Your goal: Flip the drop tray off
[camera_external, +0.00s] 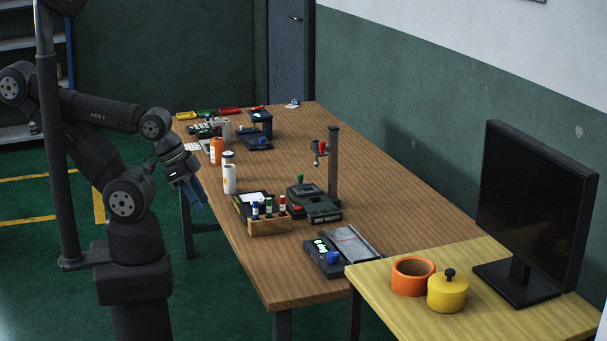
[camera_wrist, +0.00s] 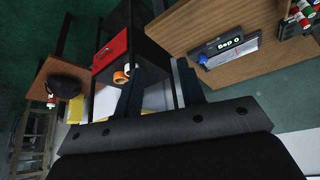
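My gripper (camera_external: 194,191) hangs at the left side of the wooden table, pointing down, touching nothing. In the wrist view its two dark fingers (camera_wrist: 160,78) stand apart with nothing between them. A dark box with a lit display and blue knob (camera_external: 333,257) sits at the table's near end, a flat grey plate (camera_external: 352,243) beside it. This box also shows in the wrist view (camera_wrist: 218,46), up and right of the fingers. A stand with an upright post (camera_external: 333,160) has a dark base (camera_external: 315,201). I cannot tell which part is the drop tray.
A wooden rack of small bottles (camera_external: 270,226), a white cylinder (camera_external: 229,178) and an orange bottle (camera_external: 216,151) stand along the wooden table's (camera_external: 275,284) left side. A yellow table with an orange pot (camera_external: 412,287), yellow pot (camera_external: 446,296) and monitor (camera_external: 535,205) is at right.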

